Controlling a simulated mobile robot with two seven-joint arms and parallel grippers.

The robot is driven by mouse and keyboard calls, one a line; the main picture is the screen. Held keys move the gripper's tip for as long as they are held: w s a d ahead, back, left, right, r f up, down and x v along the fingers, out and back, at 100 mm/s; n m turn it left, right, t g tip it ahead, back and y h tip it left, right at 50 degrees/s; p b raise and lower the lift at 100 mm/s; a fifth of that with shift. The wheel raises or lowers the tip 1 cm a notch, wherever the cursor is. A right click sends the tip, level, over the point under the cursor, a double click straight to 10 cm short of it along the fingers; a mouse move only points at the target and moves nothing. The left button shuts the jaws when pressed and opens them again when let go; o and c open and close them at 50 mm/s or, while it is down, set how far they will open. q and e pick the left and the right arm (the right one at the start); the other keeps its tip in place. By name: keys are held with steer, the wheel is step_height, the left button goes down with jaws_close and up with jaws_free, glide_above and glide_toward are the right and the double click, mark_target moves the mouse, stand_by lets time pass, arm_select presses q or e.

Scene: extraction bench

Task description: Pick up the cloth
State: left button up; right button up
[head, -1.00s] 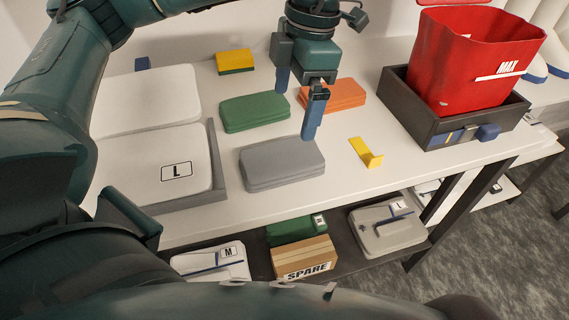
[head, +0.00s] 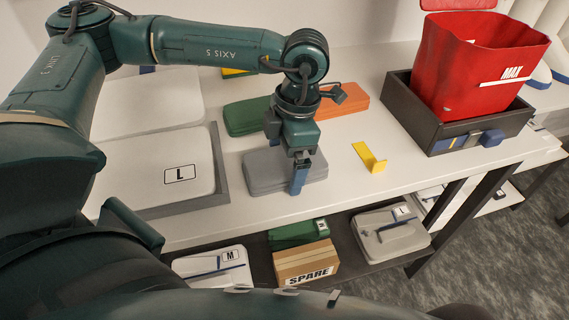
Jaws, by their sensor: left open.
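A grey folded cloth (head: 262,178) lies flat near the front edge of the bench. My left gripper (head: 285,165) is over it, pointing down, with its jaws open. One blue finger overlaps the cloth's front right part in the view; I cannot tell whether it touches. The other finger is mostly hidden behind the gripper body. A green folded cloth (head: 244,117) lies behind and left, partly covered by the gripper. An orange folded cloth (head: 346,98) lies behind and right. My right gripper is out of view.
A white case marked L (head: 180,173) sits in a grey tray at left. A yellow bracket (head: 370,158) lies right of the grey cloth. A red bin (head: 478,70) stands in a dark drawer box (head: 455,128). A SPARE carton (head: 305,264) is on the lower shelf.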

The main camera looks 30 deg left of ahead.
mark_target(286, 160)
arm_select(q)
steer(key=shift+c, duration=0.3)
steer(key=c, duration=1)
steer(key=shift+o, duration=0.2)
steer(key=shift+r, duration=0.1)
step_height(286, 160, up, 10)
steer(key=shift+f, duration=0.1)
